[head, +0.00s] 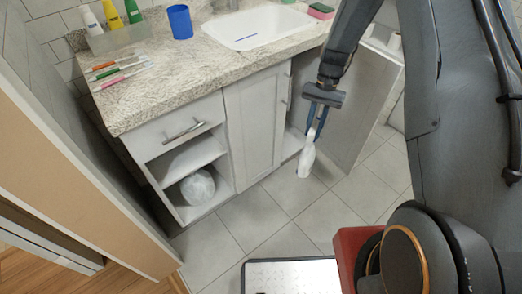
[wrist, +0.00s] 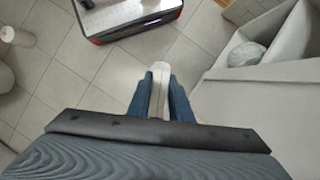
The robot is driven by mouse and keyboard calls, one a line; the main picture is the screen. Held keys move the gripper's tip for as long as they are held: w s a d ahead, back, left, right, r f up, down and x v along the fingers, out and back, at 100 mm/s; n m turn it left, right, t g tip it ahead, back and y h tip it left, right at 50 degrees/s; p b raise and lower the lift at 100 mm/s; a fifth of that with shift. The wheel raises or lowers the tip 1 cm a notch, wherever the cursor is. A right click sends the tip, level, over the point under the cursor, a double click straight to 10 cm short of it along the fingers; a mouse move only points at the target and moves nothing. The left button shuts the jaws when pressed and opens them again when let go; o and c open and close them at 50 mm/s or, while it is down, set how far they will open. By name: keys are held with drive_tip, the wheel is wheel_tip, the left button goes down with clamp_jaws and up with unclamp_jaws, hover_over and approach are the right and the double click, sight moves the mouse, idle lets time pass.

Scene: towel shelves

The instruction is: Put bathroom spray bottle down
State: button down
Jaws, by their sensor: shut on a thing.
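A white spray bottle (head: 307,157) hangs upright below my gripper (head: 317,113) in the head view, in front of the vanity cabinet. My gripper points down with its blue fingers shut on the bottle's upper part. In the wrist view the pale bottle (wrist: 160,80) shows between the two blue fingers of my gripper (wrist: 160,90). I cannot tell for certain whether the bottle's base touches the tiled floor.
The vanity (head: 160,97) has a granite top with a sink (head: 258,24), a blue cup (head: 180,22), several toothbrushes and bottles. A round white item (head: 197,187) lies in its lower open shelf. A grey panel (head: 350,105) stands to the right.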

drive_tip(key=w+d+f+m+t+y+b, duration=0.2)
drive_tip(key=w+f+m+t+b, duration=0.2)
drive_tip(key=w+f+m+b, duration=1)
drive_tip(key=w+a+f+m+t+h+b, duration=0.15)
drive_tip(key=w+m+b, duration=0.5)
drive_tip(key=w, duration=0.65)
drive_tip(key=w+a+f+m+t+b, duration=0.1)
drive_tip(key=w+f+m+t+b, duration=0.15)
drive_tip(key=w+b, duration=0.85)
wheel_tip(320, 180, down, 10)
drive_tip(key=w+b, duration=0.1)
drive_tip(key=b, duration=0.2)
drive_tip(key=shift+w+a+r, duration=0.15)
drive_tip(key=shift+w+r, duration=0.05)
drive_tip(key=shift+w, duration=0.05)
drive_tip(key=shift+f, duration=0.1)
drive_tip(key=c, duration=1.6)
unclamp_jaws()
drive_tip(key=shift+s, duration=0.1)
